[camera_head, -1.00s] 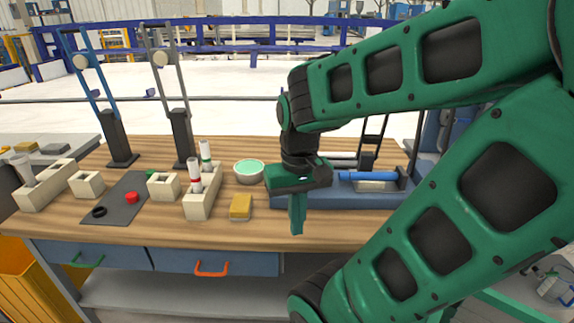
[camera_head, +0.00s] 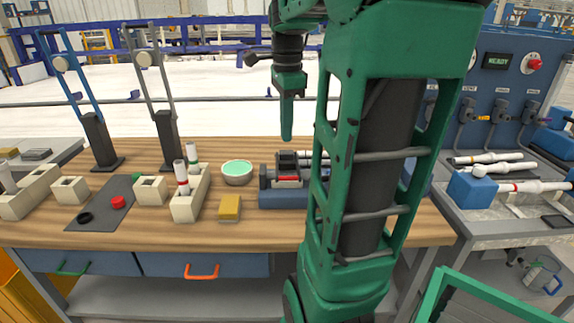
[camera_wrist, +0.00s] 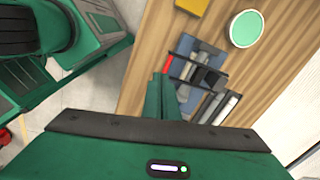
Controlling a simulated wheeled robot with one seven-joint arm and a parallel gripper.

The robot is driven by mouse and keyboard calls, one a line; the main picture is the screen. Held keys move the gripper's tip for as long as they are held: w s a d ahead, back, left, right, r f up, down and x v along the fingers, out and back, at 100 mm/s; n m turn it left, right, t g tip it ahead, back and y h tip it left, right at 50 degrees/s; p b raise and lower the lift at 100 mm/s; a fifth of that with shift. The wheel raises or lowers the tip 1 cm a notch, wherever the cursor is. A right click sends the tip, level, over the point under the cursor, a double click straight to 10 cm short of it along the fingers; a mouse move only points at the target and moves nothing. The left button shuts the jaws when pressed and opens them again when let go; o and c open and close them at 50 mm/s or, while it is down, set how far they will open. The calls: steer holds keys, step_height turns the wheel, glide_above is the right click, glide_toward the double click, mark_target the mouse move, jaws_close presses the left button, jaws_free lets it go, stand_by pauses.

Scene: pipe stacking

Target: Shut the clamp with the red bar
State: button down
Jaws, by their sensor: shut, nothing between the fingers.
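Dark upright parts stand just behind the bar. I cannot tell from here how far the clamp is closed. In the wrist view the red bar (camera_wrist: 167,63) lies at the left edge of the dark fixture parts. My gripper (camera_head: 287,138) is shut and empty, pointing down, raised above the fixture and apart from it. Its fingers (camera_wrist: 161,92) show just below the bar in the wrist view. My arm hides the fixture's right part.
A green-filled bowl (camera_head: 237,172) and a yellow sponge (camera_head: 229,207) stand left of the fixture. Farther left are cream blocks with pipes (camera_head: 189,196) and two tall hinged stands (camera_head: 170,140). A side table (camera_head: 480,215) at right bears white pipes.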

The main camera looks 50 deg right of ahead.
steer(key=d+f+m, duration=0.1)
steer(key=f, duration=0.3)
steer(key=w+f, duration=0.1)
steer(key=f, duration=0.3)
steer(key=d+f+m, duration=0.1)
steer(key=f, duration=0.3)
steer(key=shift+w+d+f+m, duration=0.2)
steer(key=shift+d+f+m, duration=0.05)
steer(key=shift+d+m, duration=0.1)
steer(key=shift+s+a+f, duration=0.15)
steer(key=shift+f, duration=0.5)
steer(key=shift+s+a+f, duration=0.15)
steer(key=shift+f, duration=0.45)
steer(key=shift+s+a+f, duration=0.15)
steer(key=shift+f, duration=0.5)
steer(key=shift+r, duration=0.1)
step_height(320, 180, up, 14)
steer(key=s+a, duration=0.1)
steer(key=a, duration=0.1)
steer(key=shift+s, duration=0.2)
